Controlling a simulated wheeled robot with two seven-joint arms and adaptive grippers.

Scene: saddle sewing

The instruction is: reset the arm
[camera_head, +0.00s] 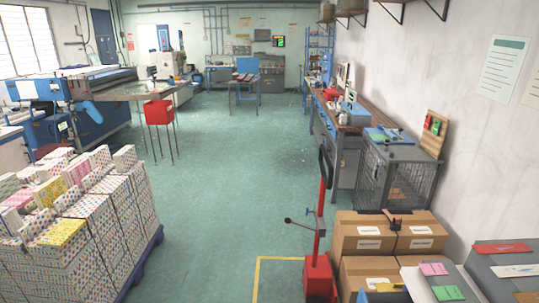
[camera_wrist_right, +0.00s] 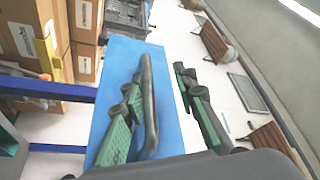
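In the right wrist view my right gripper (camera_wrist_right: 163,76) shows its two black and green fingers. Neither arm and neither gripper shows in the head view. My left gripper is not in view anywhere.
In the head view, a stack of patterned boxes (camera_head: 95,222) stands at the left and brown cartons (camera_head: 385,235) at the right. A red stand (camera_head: 318,272) is beside the cartons. A workbench (camera_head: 345,124) lines the right wall. The green floor (camera_head: 225,190) between is clear.

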